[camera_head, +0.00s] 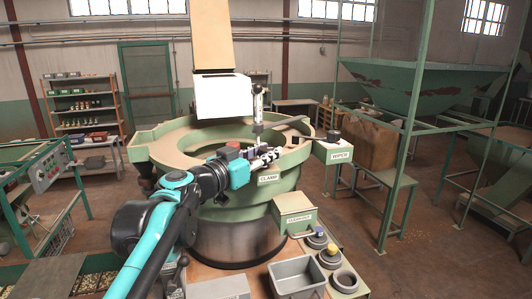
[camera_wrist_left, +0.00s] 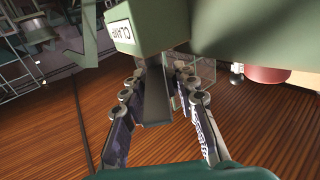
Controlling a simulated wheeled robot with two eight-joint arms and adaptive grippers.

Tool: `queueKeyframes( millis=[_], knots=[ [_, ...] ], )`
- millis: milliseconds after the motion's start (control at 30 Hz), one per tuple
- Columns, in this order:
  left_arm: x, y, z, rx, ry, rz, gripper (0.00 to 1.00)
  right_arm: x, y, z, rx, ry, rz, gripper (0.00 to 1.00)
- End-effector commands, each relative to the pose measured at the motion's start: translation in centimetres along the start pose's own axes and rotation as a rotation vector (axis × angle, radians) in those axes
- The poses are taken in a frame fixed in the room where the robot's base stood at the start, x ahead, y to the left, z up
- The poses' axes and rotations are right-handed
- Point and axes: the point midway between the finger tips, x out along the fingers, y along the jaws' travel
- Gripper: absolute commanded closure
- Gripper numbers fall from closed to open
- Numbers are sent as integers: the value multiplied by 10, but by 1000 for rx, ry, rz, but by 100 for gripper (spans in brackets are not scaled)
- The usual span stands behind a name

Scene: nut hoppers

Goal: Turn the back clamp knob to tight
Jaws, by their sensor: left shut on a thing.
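A round green bowl-shaped ring (camera_head: 160,151) stands in the middle of the head view, with a CLAMP label (camera_head: 269,178) on its front. My left gripper (camera_head: 272,156) reaches over its near rim. In the left wrist view the green block with the CLAMP label (camera_wrist_left: 122,32) appears upside down. There, my left gripper (camera_wrist_left: 160,72) has its fingers on either side of a flat grey piece (camera_wrist_left: 155,104) beside that block, which looks like a clamp knob. Its tight mark and turn angle cannot be read. My right gripper is not in view.
A WIPER box (camera_head: 338,155) with a black knob is right of the bowl. A green labelled box (camera_head: 294,212), a grey bin (camera_head: 296,276) and several coloured knobs sit in front. A green hopper (camera_head: 425,88) stands at right, a control panel (camera_head: 48,168) at left.

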Motion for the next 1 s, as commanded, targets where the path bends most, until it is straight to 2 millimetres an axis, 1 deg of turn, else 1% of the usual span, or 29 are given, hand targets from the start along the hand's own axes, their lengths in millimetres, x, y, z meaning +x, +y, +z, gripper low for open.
queueKeyframes(
  millis=[167, 400, 500, 633, 900, 933, 1000],
  knots=[
    [1, -2, -1, 0, 0, 64, 100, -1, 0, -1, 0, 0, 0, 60],
    [2, -2, -2, 0, 1, 278, 100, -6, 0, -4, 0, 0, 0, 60],
    [2, -2, -2, 0, 1, 343, 100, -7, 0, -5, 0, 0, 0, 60],
    [1, 0, -1, -1, 1, 383, 100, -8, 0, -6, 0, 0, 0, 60],
    [1, 0, -1, -1, 2, 387, 100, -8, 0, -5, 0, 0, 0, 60],
    [1, 0, -1, -1, 2, 387, 66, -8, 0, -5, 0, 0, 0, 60],
    [1, 0, -1, -1, 1, 386, 49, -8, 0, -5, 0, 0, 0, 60]
  ],
)
